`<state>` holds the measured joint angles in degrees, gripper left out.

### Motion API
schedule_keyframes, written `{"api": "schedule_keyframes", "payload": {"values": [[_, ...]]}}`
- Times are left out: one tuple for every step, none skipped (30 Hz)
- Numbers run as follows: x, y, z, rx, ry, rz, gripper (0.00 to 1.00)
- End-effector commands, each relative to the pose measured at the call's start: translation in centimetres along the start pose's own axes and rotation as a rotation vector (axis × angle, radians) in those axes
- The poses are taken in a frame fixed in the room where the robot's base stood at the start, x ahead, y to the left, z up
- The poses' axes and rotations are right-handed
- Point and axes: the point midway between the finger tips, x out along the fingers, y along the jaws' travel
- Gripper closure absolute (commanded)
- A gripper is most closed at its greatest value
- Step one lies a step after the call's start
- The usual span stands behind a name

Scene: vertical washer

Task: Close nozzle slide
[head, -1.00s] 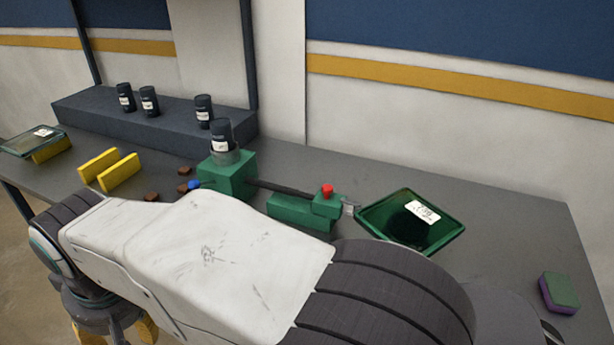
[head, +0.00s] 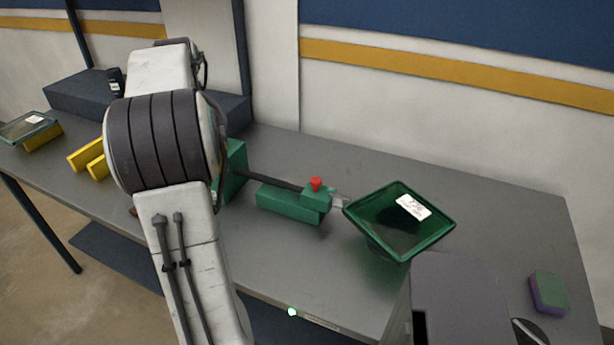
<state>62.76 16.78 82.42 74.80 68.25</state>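The green washer unit has a green block (head: 235,172) partly hidden behind my arm. A dark rod (head: 272,181) runs from it to a small green slide block (head: 316,200) with a red knob (head: 316,184) on top. The slide block sits at the right end of a green base (head: 282,203). A small light nozzle tip (head: 337,205) points from it toward a green glass plate (head: 385,230) with a white label. A small gap seems to lie between tip and plate. My gripper is not in view; my raised arm covers the left of the unit.
Yellow rack bars (head: 85,154) stand left of my arm. A dark shelf (head: 75,98) holds a dark bottle (head: 115,80) at the back left. A green and purple sponge (head: 548,292) lies at right.

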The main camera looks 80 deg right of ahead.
Motion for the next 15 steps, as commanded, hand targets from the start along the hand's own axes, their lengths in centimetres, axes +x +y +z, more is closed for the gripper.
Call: {"api": "schedule_keyframes", "payload": {"values": [[0.5,0.0,-3.7,0.148,0.002,0.018,0.47],[0.8,0.1,-5.5,0.227,0.003,0.026,0.47],[1.2,0.5,-7.9,0.331,0.004,0.037,0.47],[1.5,0.8,-9.6,0.405,0.005,0.045,0.47],[1.8,1.2,-11.2,0.476,0.006,0.051,0.47],[2.2,1.8,-13.2,0.565,0.008,0.060,0.47],[2.5,2.3,-14.7,0.628,0.009,0.065,0.47],[2.8,2.8,-16.0,0.687,0.010,0.072,0.47],[3.1,3.5,-17.6,0.761,0.011,0.079,0.47],[3.3,4.1,-18.6,0.810,0.012,0.083,0.47],[3.5,4.6,-19.6,0.856,0.013,0.088,0.47],[3.8,5.3,-20.7,0.910,0.014,0.093,0.47],[4.0,5.7,-21.5,0.946,0.015,0.095,0.47],[4.2,6.2,-22.1,0.976,0.016,0.099,0.47],[4.3,6.6,-22.8,1.012,0.016,0.101,0.47]]}}
